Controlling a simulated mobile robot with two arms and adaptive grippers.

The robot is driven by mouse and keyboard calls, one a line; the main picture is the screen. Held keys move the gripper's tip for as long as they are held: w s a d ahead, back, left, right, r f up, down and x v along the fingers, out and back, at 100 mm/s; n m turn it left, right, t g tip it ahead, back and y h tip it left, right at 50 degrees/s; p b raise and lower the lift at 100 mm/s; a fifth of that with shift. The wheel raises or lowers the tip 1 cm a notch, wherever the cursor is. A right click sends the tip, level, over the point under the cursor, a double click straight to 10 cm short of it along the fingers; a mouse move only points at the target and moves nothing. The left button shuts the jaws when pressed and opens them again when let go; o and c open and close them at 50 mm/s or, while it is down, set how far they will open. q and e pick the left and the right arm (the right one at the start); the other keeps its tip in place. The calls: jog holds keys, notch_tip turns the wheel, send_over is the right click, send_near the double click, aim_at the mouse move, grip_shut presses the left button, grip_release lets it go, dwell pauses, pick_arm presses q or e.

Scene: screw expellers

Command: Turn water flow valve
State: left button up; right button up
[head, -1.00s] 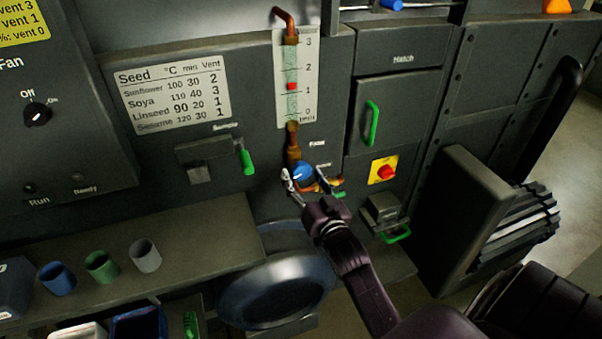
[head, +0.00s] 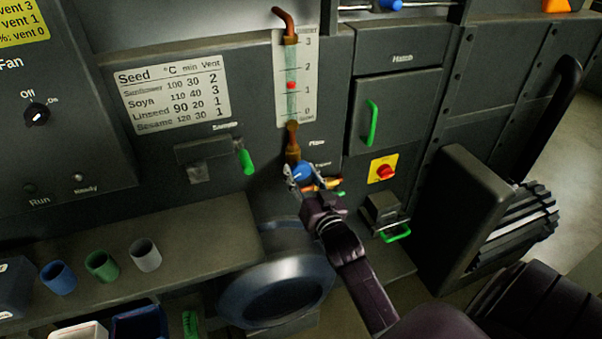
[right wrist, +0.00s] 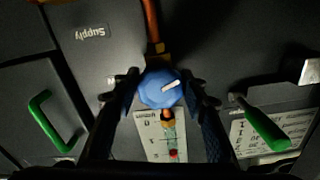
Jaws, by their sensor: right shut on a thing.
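The water flow valve is a blue round knob (head: 303,171) with a white mark, on a copper pipe below the flow gauge. In the right wrist view the knob (right wrist: 160,88) sits between the two fingers, its white mark slanting. My right gripper (head: 304,174) is shut on the knob from the front, and its fingers (right wrist: 165,90) press on opposite sides. The flow gauge (head: 291,80) has a scale from 0 to 3, and its red float (head: 291,86) stands a little above 1. My left gripper is not in view.
A green sample handle (head: 245,161) is left of the knob. A red switch on a yellow plate (head: 383,169) and a green hatch handle (head: 371,123) are to the right. A round metal drum (head: 275,285) is below.

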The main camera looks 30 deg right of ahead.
jog(key=shift+r+n+p, duration=0.15)
jog(key=shift+n+p, duration=0.35)
jog(key=shift+n, duration=0.6)
jog(key=shift+d+n, duration=0.1)
jog(key=shift+n, duration=0.9)
jog(key=o, duration=1.2)
jog(key=shift+c, duration=0.2)
jog(key=v, duration=1.2)
jog(key=shift+f, duration=0.25)
